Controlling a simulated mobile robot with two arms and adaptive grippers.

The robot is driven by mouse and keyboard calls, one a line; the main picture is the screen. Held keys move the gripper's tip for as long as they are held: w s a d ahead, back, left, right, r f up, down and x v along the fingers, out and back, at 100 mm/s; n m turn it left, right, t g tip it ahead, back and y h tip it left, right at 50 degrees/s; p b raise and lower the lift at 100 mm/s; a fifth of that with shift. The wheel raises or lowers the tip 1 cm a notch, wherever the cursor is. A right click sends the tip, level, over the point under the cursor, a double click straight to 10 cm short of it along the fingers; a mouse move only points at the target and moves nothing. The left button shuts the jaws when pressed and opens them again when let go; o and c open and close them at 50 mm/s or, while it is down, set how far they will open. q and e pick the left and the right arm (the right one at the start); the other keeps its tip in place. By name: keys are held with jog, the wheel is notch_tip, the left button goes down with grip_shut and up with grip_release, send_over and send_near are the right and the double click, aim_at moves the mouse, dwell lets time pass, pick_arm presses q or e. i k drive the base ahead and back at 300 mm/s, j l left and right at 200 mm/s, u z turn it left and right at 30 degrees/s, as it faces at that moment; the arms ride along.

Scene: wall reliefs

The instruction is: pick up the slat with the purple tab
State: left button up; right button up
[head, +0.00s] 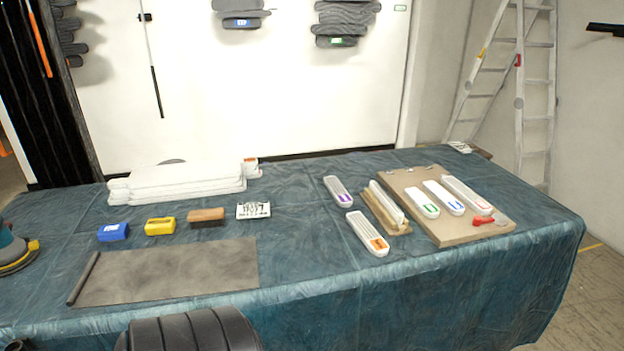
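The slat with the purple tab (337,187) is a narrow white piece lying on the blue-covered table (300,215), right of the middle. Its purple tab is at the near end. It lies apart from its neighbours, with a slat with an orange tab (363,228) nearer the front edge. Neither of my grippers can be made out in the head view.
Right of it are a wooden block with a pale upright piece (384,207) and a board (446,230) bearing slats with green (420,200), blue (442,195) and red tabs (466,193). White stacked pieces (178,183) lie left.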

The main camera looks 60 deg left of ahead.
aim_at(343, 199)
jog(key=i+j+u, duration=0.1)
jog(key=u, duration=0.3)
jog(key=i+j+u, duration=0.1)
jog(key=j+u, duration=0.25)
jog(key=i+j+u, duration=0.1)
jog(key=u, duration=0.3)
jog(key=i+j+u, duration=0.1)
jog(key=u, duration=0.25)
jog(key=i, duration=0.1)
